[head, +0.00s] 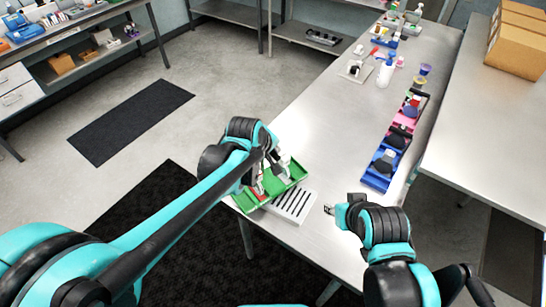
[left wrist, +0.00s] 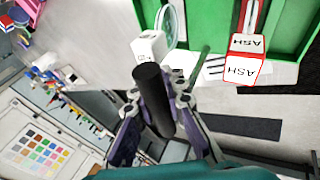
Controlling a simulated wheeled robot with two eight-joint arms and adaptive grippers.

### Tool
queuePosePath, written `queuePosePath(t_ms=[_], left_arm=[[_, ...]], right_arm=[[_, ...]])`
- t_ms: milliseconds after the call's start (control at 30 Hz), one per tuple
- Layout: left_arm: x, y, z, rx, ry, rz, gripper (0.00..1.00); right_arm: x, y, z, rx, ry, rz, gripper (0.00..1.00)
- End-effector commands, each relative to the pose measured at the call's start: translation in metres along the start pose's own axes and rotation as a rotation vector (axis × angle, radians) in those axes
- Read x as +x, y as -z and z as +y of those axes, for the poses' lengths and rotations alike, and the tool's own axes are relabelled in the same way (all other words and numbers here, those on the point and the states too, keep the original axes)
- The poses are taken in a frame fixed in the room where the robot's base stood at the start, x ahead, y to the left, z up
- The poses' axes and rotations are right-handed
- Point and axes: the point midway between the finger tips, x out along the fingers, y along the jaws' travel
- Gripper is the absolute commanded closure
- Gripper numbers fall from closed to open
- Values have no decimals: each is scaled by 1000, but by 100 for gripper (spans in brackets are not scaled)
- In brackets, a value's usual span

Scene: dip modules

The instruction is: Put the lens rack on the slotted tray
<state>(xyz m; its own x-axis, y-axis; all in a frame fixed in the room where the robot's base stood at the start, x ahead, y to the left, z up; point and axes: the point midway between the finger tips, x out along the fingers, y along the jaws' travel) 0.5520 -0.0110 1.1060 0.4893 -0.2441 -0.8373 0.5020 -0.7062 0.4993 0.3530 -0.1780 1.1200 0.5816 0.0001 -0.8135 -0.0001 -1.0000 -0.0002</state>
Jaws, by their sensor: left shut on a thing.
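A green compartment tray (head: 250,201), which I take for the lens rack, is at the table's near left edge and holds a red and white box and pale items. The slotted tray (head: 291,206), white with dark slots, is right beside it, partly covered by it. My left gripper (head: 272,172) is over the green tray, which shows large in the left wrist view (left wrist: 112,10). There my left gripper (left wrist: 160,100) is shut on a black upright cylinder (left wrist: 154,95); whether this belongs to the rack is unclear. My right gripper (head: 329,210) is right of the slotted tray, its opening unclear.
Blue (head: 376,179) and pink (head: 402,122) bins with dark items line the table's right side. A white bottle (head: 386,73) and small items stand farther back. The middle of the table is clear. A red and white box marked ASH (left wrist: 243,68) is in the green tray.

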Motion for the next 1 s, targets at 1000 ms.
queuePosePath(t_ms=[1000], left_arm=[[-2,-4,-8,-1,0,0,67]], right_arm=[[0,0,0,0,0,0,60]])
